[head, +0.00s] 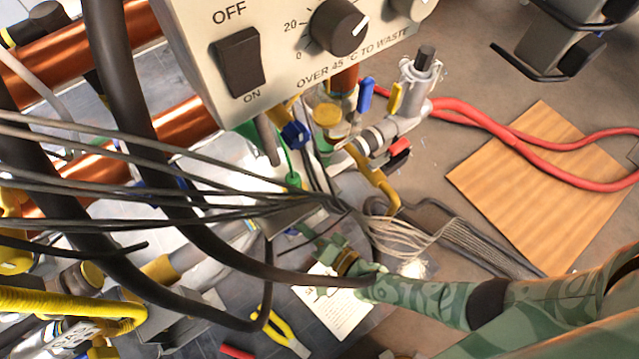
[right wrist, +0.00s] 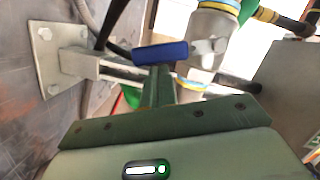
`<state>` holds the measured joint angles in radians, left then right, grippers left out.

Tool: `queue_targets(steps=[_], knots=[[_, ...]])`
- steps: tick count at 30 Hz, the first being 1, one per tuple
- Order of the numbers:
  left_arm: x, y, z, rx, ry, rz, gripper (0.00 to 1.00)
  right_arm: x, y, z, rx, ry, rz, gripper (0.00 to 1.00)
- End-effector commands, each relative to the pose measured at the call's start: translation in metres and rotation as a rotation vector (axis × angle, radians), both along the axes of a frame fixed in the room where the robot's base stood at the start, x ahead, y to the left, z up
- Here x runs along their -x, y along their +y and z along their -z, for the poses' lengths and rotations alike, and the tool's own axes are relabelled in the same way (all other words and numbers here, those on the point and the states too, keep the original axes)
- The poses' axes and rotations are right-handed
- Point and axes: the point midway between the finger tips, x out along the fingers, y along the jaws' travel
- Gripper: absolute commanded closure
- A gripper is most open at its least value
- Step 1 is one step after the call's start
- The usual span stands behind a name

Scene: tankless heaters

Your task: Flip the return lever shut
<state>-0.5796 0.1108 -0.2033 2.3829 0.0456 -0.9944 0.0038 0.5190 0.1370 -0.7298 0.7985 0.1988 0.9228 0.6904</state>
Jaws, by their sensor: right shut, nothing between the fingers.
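My right gripper (head: 316,238) reaches in from the right in the head view, below the control box and beside the hanging wires. It is shut and empty. In the right wrist view its closed fingers (right wrist: 158,86) point at a blue lever (right wrist: 160,52) beside a pale pipe fitting (right wrist: 208,45). The fingertips overlap the lever's lower edge; I cannot tell whether they touch. The head view shows an upright blue lever (head: 366,95) and a yellow lever (head: 396,98) on the valves. No label shows which is the return lever. My left gripper is not in view.
The control box (head: 290,45) overhangs the valves. Thick black hoses (head: 133,90) and thin grey wires (head: 130,180) cross the left. A red hose (head: 480,120) crosses a wooden board (head: 540,180) at right. Yellow-handled pliers (head: 285,335) lie below. A metal bracket (right wrist: 62,65) stands left in the wrist view.

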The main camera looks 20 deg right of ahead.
Motion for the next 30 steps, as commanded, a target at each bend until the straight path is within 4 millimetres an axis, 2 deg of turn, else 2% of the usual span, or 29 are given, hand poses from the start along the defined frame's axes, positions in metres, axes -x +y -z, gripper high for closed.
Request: queue_targets(steps=[3, 6, 16, 30], knots=[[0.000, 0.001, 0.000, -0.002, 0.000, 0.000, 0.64, 0.000, 0.009, 0.005, -0.094, 0.019, -0.002, 1.00], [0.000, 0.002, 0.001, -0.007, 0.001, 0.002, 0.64, 0.001, 0.012, 0.008, -0.101, 0.019, -0.001, 1.00], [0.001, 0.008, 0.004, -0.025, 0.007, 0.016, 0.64, 0.002, 0.016, 0.013, -0.186, 0.037, -0.003, 1.00], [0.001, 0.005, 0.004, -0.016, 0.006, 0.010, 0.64, 0.003, 0.017, 0.015, -0.230, 0.045, -0.003, 1.00]])
